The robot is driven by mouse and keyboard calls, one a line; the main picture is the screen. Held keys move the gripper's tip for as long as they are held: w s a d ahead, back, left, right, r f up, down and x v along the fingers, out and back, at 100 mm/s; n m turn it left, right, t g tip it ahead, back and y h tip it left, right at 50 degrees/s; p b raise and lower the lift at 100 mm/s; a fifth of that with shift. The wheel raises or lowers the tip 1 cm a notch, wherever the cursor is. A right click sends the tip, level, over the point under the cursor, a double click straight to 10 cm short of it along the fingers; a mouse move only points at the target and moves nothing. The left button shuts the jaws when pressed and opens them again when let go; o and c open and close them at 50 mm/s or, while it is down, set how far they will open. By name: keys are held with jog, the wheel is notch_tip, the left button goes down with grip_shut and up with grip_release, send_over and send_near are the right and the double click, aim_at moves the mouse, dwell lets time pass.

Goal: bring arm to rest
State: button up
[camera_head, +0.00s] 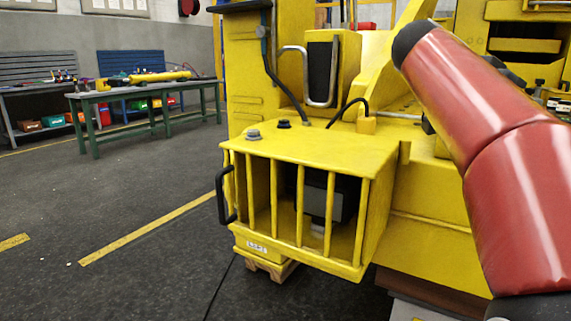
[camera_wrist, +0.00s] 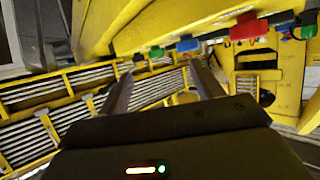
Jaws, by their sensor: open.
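My gripper (camera_wrist: 163,88) shows in the wrist view as two grey fingers held well apart, with nothing between them. It points toward yellow machinery with slatted grilles (camera_wrist: 40,140) beyond the fingers. In the head view my red arm comes in at the right, in front of the yellow machine (camera_head: 430,225), and its gripper end is not visible there. I cannot tell whether the arm touches the machine.
A yellow barred box (camera_head: 300,155) juts from the machine's front. In the wrist view, red (camera_wrist: 249,28) and blue (camera_wrist: 188,44) fittings line a yellow beam close beyond the fingers. A green workbench (camera_head: 150,92) stands back left. The dark floor (camera_head: 130,200) at left is clear.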

jog(key=s+a+f+n+t+y, duration=0.1)
jog(key=s+a+f+n+y, duration=0.3)
jog(key=f, duration=0.8)
jog(key=s+a+f+n+y, duration=0.4)
jog(key=s+a+f+n, duration=0.2)
jog(key=s+a+f, duration=0.3)
jog(key=s+a+f+n+t+y, duration=0.1)
jog(key=s+a+f+n+y, duration=0.4)
jog(key=f, duration=0.9)
jog(key=s+a, duration=0.1)
jog(key=a, duration=0.2)
jog(key=shift+s+f+t, duration=0.25)
jog(key=shift+f+t, duration=0.05)
jog(key=shift+f, duration=0.05)
